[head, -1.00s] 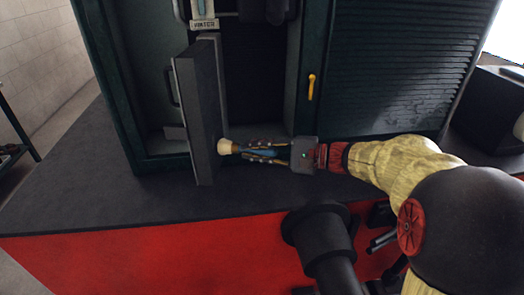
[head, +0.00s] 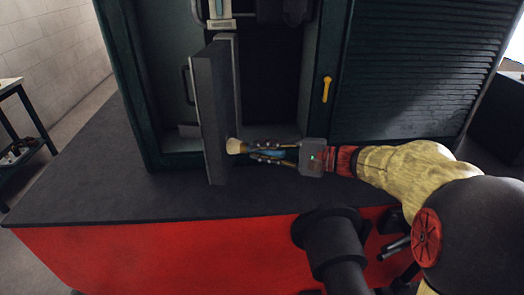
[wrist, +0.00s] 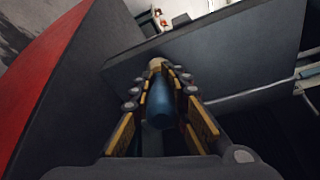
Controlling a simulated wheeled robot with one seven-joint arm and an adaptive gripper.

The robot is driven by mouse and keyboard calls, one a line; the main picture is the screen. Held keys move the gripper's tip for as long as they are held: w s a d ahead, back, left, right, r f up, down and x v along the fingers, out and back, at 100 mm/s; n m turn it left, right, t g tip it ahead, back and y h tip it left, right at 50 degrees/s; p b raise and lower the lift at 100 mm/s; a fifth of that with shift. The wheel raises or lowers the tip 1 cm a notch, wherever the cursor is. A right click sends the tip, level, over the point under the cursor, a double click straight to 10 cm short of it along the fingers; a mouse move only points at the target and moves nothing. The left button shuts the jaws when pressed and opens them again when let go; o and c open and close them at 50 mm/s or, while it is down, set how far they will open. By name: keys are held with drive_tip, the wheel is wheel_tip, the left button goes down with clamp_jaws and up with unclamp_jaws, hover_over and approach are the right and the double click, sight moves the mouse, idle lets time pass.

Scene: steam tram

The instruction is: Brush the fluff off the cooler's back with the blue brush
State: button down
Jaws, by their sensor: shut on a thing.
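My gripper (head: 262,152) is shut on the blue brush and points left. The brush's blue handle (head: 278,154) lies between the fingers, partly hidden by them; it also shows in the wrist view (wrist: 160,103). Its pale bristles (head: 235,146) are at the right-hand face of an upright dark grey slab (head: 212,110), which seems to be the cooler. They look to be touching or very near it. The slab has a handle (head: 187,86) on its left side. In the wrist view its broad grey face (wrist: 225,50) lies ahead of the bristles. I cannot make out any fluff.
The slab stands in front of a dark green cabinet (head: 129,90) with an open bay. A yellow lever (head: 326,89) is on the frame right of the bay, beside a slatted panel (head: 410,75). The dark ledge (head: 100,195) is clear at left.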

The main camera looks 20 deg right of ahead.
drive_tip(key=shift+w+a, duration=0.2)
drive_tip(key=shift+a, duration=0.2)
drive_tip(key=shift+w, duration=0.1)
drive_tip(key=shift+b, duration=0.35)
drive_tip(key=shift+w+d, duration=0.85)
drive_tip(key=shift+w, duration=0.9)
drive_tip(key=shift+s+a, duration=0.25)
drive_tip(key=shift+s, duration=0.4)
drive_tip(key=shift+s+a, duration=0.3)
drive_tip(key=shift+s, duration=0.3)
drive_tip(key=shift+s+a, duration=0.25)
drive_tip(key=shift+s, duration=0.4)
drive_tip(key=w+v, duration=0.1)
drive_tip(key=v, duration=0.5)
drive_tip(key=shift+d+f, duration=0.25)
drive_tip(key=shift+d, duration=0.1)
